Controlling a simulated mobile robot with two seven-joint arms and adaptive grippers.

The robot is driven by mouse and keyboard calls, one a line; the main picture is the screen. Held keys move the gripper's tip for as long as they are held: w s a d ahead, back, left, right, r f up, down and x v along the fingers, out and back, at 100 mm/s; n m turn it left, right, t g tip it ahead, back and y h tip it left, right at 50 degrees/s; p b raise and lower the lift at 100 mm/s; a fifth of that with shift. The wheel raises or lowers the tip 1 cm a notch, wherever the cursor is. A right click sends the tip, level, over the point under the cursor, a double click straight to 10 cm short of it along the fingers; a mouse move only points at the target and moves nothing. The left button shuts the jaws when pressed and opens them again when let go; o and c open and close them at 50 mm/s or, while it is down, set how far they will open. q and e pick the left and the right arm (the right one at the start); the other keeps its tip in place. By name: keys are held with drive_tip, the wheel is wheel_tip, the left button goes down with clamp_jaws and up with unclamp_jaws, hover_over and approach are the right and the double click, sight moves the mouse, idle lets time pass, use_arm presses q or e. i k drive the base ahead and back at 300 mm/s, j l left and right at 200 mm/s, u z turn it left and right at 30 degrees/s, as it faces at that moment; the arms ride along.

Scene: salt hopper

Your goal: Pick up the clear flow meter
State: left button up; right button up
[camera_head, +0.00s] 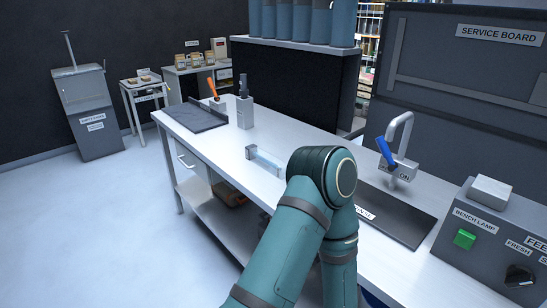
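A clear, pale bluish block-like piece with a grey end (263,160), which looks like the clear flow meter, lies on the white bench (212,150) near its front edge. Its right end is close to my teal arm in this view, and the arm may hide part of it. One teal arm of mine rises from the bottom middle and bends back down at its joint. Neither of my grippers shows, so I cannot see what they hold.
A dark mat (192,117), an orange-handled item (211,88) and a grey upright device (245,108) are at the bench's far end. A blue-levered tap (388,152) and dark panel (410,225) are right. A control box (490,250) stands front right.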

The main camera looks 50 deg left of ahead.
sight(266, 161)
drive_tip(key=j+z, duration=0.15)
drive_tip(key=j, duration=0.35)
drive_tip(key=k+j+z, duration=0.15)
drive_tip(key=j, duration=0.8)
drive_tip(key=k+j+z, duration=0.1)
drive_tip(key=j, duration=0.4)
drive_tip(key=k+j, duration=0.1)
drive_tip(key=j, duration=0.4)
drive_tip(key=j+z, duration=0.1)
drive_tip(key=j, duration=0.4)
drive_tip(key=k, duration=0.05)
